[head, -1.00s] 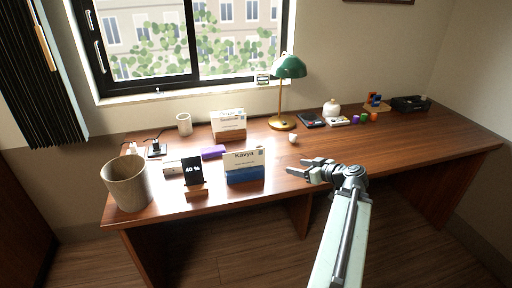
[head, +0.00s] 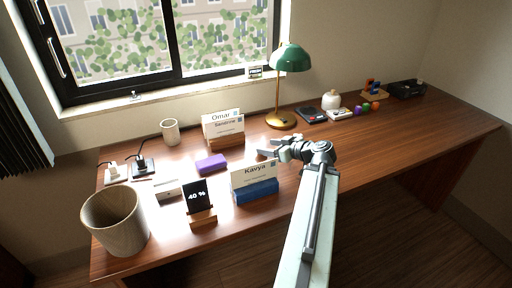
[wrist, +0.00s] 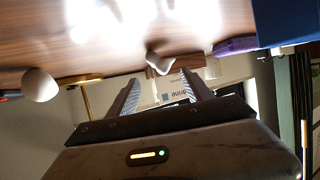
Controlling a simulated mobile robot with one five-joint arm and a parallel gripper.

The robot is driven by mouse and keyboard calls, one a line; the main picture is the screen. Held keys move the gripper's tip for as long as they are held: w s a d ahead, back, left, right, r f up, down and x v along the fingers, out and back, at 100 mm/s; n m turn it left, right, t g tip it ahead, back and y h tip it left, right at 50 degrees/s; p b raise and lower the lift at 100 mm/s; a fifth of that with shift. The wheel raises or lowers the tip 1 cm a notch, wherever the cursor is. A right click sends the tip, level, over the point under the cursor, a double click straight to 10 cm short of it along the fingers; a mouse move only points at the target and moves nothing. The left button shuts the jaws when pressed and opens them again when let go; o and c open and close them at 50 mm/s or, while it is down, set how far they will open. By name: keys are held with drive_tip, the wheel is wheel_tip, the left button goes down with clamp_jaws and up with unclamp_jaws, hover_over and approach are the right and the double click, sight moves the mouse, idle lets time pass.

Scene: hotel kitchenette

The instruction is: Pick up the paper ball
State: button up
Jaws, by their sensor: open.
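The paper ball (wrist: 158,62) is a small white crumpled lump on the brown desk. In the wrist view, which looks upside down, it lies just past the fingertips, in line with the gap between them. My gripper (wrist: 160,82) is open with nothing between its fingers. In the head view, my gripper (head: 267,147) is over the middle of the desk, fingers pointing left. The ball cannot be clearly made out there, as the gripper covers that area.
The green lamp (head: 278,88) stands behind the gripper. The Kavya card holder (head: 257,191) is in front to the left, with the purple block (head: 211,163) and Omar card holder (head: 226,141) farther left. A bin-like cup (head: 114,221) stands at left. The desk's right front is clear.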

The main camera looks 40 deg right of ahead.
drive_tip(key=shift+b+x, duration=0.45)
drive_tip(key=shift+x, duration=0.55)
drive_tip(key=shift+w+a+f, duration=0.1)
drive_tip(key=shift+w+f, duration=0.05)
drive_tip(key=shift+w, duration=0.15)
drive_tip(key=b+x, duration=0.2)
drive_tip(key=x, duration=0.3)
drive_tip(key=shift+s+a, duration=0.1)
drive_tip(key=shift+c, duration=0.7)
clamp_jaws()
